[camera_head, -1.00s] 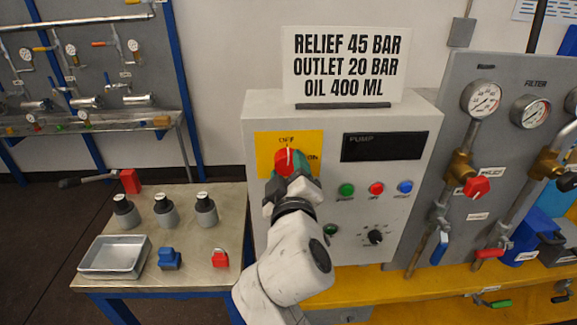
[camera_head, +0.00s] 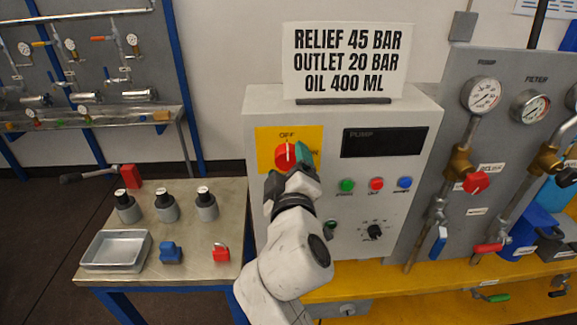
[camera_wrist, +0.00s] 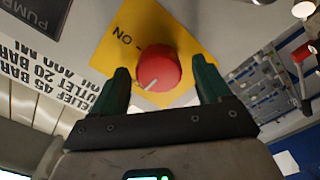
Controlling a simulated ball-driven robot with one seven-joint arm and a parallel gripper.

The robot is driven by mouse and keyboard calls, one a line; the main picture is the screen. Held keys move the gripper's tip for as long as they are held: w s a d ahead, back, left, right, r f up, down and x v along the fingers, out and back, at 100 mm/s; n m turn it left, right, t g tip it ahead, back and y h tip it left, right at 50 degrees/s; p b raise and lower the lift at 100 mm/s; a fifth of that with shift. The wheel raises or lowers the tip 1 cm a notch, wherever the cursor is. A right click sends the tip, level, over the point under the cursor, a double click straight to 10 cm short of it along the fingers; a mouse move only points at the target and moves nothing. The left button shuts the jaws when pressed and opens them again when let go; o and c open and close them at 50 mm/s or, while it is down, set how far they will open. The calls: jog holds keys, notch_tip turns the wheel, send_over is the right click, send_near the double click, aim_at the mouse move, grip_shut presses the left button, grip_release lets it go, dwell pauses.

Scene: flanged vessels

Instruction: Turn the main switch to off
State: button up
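The main switch is a round red knob (camera_head: 284,155) on a yellow plate (camera_head: 264,137) at the upper left of the grey pump cabinet. Its white mark points up towards the OFF label in the head view. In the wrist view the knob (camera_wrist: 158,66) shows ahead of and between my green fingertips, with clear gaps on both sides. The ON label is to its upper left there, and the white mark points down and left. My gripper (camera_head: 292,162) is open in front of the knob and empty; it hides part of the plate in the head view.
Green, red and blue buttons (camera_head: 376,184) and a black dial (camera_head: 374,232) are to the right on the cabinet. A sign (camera_head: 345,62) stands on top. A gauge panel (camera_head: 465,150) is at the right. A metal table (camera_head: 190,240) with small parts and a tray (camera_head: 115,250) is at the left.

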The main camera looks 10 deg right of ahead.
jog(key=s, duration=0.3)
jog(key=s+b, duration=0.1)
jog(key=s, duration=0.3)
jog(key=s+b, duration=0.1)
jog(key=s, duration=0.2)
jog(key=shift+s+a, duration=0.4)
jog(key=s+d+f+m+g+h, duration=0.1)
jog(key=s+d+f+m+g, duration=0.25)
jog(key=d+f, duration=0.6)
jog(key=s+d+f+m+g+h, duration=0.15)
jog(key=s+d+f+g, duration=0.35)
jog(key=f, duration=0.7)
jog(key=s+d+f+m+g+y, duration=0.1)
jog(key=s+d+f+g, duration=0.1)
jog(key=s+f, duration=0.2)
jog(key=s+d+f+m+g+y, duration=0.1)
jog(key=s+d+f+m+g, duration=0.1)
jog(key=s+f, duration=0.3)
jog(key=s+d+f+m+g+y, duration=0.1)
jog(key=s+d+f+m+g, duration=0.1)
jog(key=s, duration=0.9)
jog(key=shift+s+d+f+g+y, duration=0.2)
jog(key=shift+d+f+g, duration=0.1)
jog(key=shift+f+g, duration=0.35)
jog(key=shift+s+d+f+g+y, duration=0.15)
jog(key=shift+d+f+g, duration=0.1)
jog(key=shift+f+g, duration=0.3)
